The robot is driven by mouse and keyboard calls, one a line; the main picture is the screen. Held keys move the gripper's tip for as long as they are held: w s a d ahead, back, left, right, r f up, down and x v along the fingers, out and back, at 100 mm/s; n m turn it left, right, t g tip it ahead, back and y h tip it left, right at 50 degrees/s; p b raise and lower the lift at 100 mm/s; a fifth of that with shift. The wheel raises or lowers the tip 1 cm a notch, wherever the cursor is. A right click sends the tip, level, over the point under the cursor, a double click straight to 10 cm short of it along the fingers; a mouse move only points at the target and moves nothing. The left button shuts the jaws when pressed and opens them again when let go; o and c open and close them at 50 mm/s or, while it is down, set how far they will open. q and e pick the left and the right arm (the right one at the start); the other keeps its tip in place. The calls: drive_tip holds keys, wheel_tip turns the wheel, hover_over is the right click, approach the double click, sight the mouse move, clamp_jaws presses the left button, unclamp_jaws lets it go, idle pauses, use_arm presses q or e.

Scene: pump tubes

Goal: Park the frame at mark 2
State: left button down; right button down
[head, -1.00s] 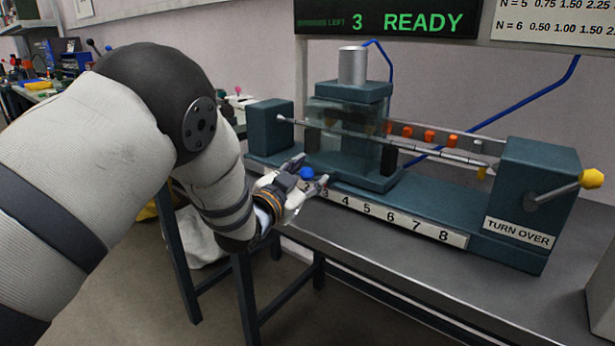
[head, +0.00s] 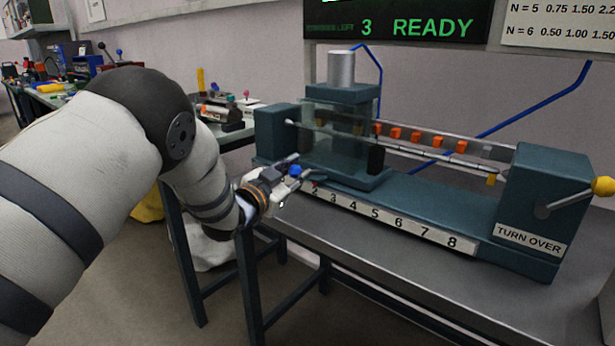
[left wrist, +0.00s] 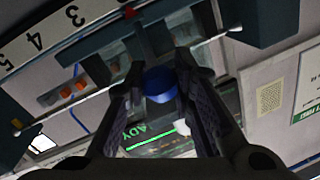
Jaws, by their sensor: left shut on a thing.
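The frame is a teal, clear-sided carriage (head: 338,138) with a metal cylinder on top, upright on the long teal bench rig. My left gripper (head: 290,172) is shut on the blue knob (head: 295,171) at the frame's front. The knob also shows between the fingers in the left wrist view (left wrist: 160,84). A small red pointer (head: 314,183) sits at the number strip (head: 395,221), just above mark 2 in the head view. In the left wrist view the red pointer (left wrist: 130,12) lies beyond mark 3; mark 2 is not visible there. My right gripper is not in view.
The rig's left end block (head: 277,128) stands close left of the frame. Orange blocks (head: 413,138) sit along the rail to the right. The right block (head: 545,190) bears a "TURN OVER" label and a yellow-knobbed lever (head: 604,186). The display (head: 400,20) reads "3 READY".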

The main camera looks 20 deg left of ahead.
use_arm(q)
drive_tip(key=shift+a, duration=0.2)
drive_tip(key=c, duration=1.6)
unclamp_jaws()
drive_tip(key=shift+c, duration=0.2)
drive_tip(key=o, duration=0.3)
drive_tip(key=shift+w+a, duration=0.1)
drive_tip(key=shift+a, duration=0.05)
drive_tip(key=s+a, duration=0.2)
drive_tip(key=s, duration=1)
